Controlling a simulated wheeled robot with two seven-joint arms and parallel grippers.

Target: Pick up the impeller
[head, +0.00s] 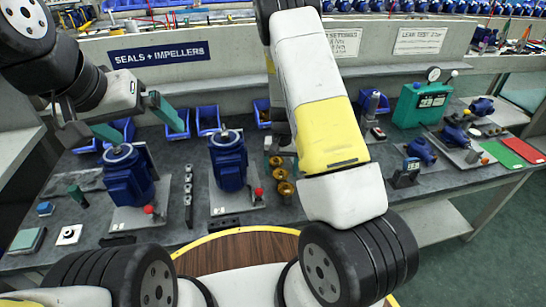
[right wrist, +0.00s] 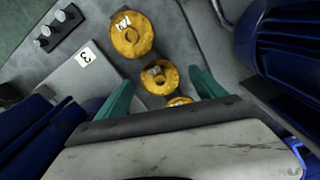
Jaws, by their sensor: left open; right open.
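Three yellow-brass ring-shaped impellers stand in a row on the bench. In the right wrist view they are the top impeller (right wrist: 130,34), the middle impeller (right wrist: 160,77) and the lowest impeller (right wrist: 180,101), partly hidden by my gripper body. The top two carry small white labels. In the head view the row (head: 286,189) is beside my right arm. My right gripper (right wrist: 162,80) is open, its green fingers on either side of the middle and lowest impellers; I cannot tell its height above them. My left gripper (head: 146,132) is open and empty, above the left pump.
Blue pumps stand on plates at the left (head: 128,178) and centre (head: 228,160), with red-knobbed levers. Blue bins (head: 208,119) line the bench's back. A green test box (head: 424,103) and more pumps stand at the right.

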